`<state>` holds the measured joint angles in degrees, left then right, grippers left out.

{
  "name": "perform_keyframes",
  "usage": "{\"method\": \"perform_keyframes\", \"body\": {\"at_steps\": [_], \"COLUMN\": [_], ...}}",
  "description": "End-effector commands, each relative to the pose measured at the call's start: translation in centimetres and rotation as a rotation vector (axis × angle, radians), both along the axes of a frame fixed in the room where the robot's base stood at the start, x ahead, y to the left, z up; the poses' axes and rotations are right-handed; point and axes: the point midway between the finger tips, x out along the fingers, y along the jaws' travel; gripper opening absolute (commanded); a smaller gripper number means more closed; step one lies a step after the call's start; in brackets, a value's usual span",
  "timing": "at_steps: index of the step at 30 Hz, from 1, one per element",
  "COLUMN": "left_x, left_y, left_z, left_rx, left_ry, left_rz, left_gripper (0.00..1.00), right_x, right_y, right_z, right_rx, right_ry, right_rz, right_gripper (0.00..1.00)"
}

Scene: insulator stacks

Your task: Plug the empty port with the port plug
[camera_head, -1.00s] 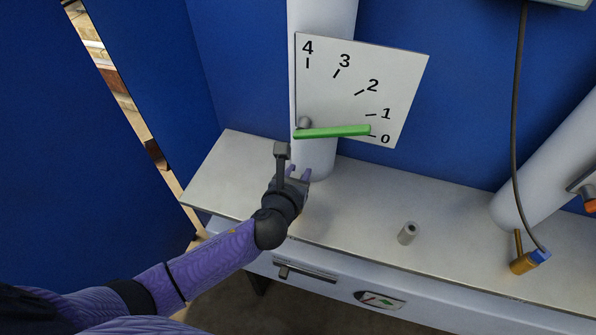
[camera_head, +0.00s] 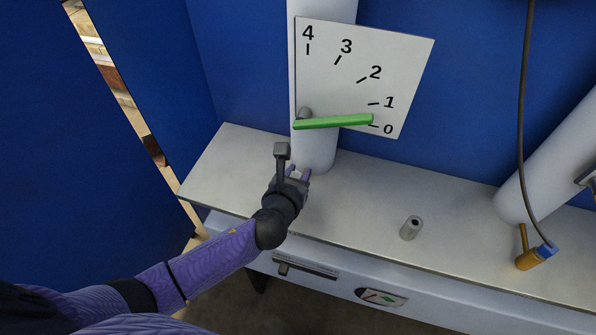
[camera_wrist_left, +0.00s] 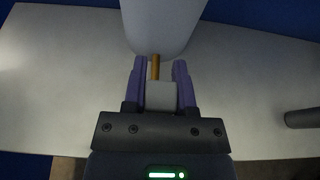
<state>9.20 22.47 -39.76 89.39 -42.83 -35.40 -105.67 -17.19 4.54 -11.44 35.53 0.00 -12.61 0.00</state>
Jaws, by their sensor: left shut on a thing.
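My left gripper (camera_head: 298,172) is at the foot of the white left column (camera_head: 317,158). Its two purple fingers are shut on a short pale grey block, which I take to be the port plug (camera_wrist_left: 161,96). A thin brass rod, apparently the port (camera_wrist_left: 155,67), comes from the column's foot and meets the block between the fingers. I cannot tell whether the rod enters the block. A loose grey cylinder with a hole in its end (camera_head: 411,228) stands on the bench to the right; it also shows at the wrist view's right edge (camera_wrist_left: 303,118). My right gripper is out of view.
A white dial board (camera_head: 378,75) with a green pointer (camera_head: 335,122) at 0 hangs above my gripper. A right column (camera_head: 552,150) has a brass rod, a brass-and-blue connector (camera_head: 535,257) and a hanging cable (camera_head: 521,120). The bench (camera_head: 350,210) between is mostly clear.

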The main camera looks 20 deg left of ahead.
Motion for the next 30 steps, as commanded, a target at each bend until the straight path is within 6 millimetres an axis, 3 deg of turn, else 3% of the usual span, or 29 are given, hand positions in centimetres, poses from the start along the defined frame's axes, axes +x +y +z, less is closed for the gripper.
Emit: {"method": "perform_keyframes", "body": {"at_steps": [16,17,22,30], "left_x": [0.0,0.0,0.0,-0.2], "left_y": [0.0,0.0,0.0,0.0], "left_z": [-1.5,-1.5,-1.4,-1.3], "left_rx": [0.0,0.0,0.0,0.0], "left_ry": [0.001,0.001,0.0,0.001], "left_rz": [0.0,0.0,0.0,0.0], "left_gripper": [0.0,0.36,0.72,0.76], "right_x": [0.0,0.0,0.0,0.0], "right_y": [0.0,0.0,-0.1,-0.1], "right_z": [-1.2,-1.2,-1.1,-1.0], "right_rx": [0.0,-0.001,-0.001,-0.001], "right_ry": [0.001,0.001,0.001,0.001], "right_rz": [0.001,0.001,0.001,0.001], "right_gripper": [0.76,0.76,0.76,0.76]}}
